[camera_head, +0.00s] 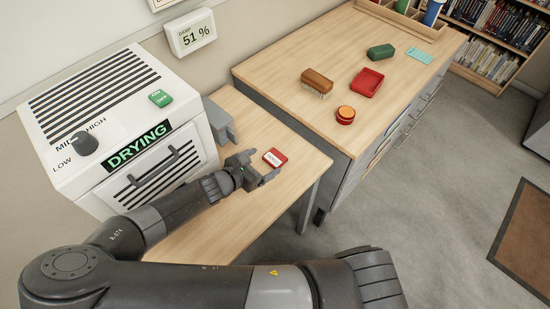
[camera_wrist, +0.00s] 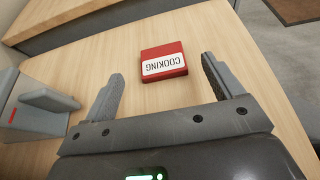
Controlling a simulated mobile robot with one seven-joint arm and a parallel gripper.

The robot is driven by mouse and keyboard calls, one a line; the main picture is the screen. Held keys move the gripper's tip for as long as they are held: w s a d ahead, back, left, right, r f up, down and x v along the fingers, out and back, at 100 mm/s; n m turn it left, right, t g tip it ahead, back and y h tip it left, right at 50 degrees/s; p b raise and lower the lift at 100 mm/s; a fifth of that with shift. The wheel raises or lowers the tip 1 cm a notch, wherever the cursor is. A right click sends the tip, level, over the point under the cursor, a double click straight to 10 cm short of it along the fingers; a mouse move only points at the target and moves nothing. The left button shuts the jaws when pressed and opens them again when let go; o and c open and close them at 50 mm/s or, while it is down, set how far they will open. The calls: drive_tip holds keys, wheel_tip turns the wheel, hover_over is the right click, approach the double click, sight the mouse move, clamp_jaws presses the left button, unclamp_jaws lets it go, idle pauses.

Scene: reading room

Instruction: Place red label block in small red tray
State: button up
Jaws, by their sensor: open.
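The red label block (camera_head: 275,157) lies flat on the lower wooden table, just beyond my gripper. In the wrist view the block (camera_wrist: 163,58) is red with a white face reading "COOKING", and it sits ahead of the gap between my fingers. My gripper (camera_head: 262,172) is open and empty, low over that table; its two fingers spread wide in the wrist view (camera_wrist: 160,87). The small red tray (camera_head: 367,83) is on the larger wooden counter at the back right, and it looks empty.
A white drying machine (camera_head: 120,120) stands left of my gripper, with a grey bracket-like object (camera_head: 220,122) beside it. On the counter (camera_head: 300,65) are a brown brush (camera_head: 317,82), a round red-orange tin (camera_head: 345,115), a green block (camera_head: 381,52) and a turquoise card (camera_head: 419,56). A wooden caddy (camera_head: 400,14) stands behind.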

sight(276, 157)
drive_tip(key=shift+w+d+f, duration=0.15)
drive_tip(key=shift+d+f, duration=0.05)
drive_tip(key=shift+f, duration=0.35)
drive_tip(key=shift+x, duration=2.25)
drive_tip(key=shift+c, duration=0.2)
drive_tip(key=c, duration=1.1)
drive_tip(key=shift+r, duration=0.2)
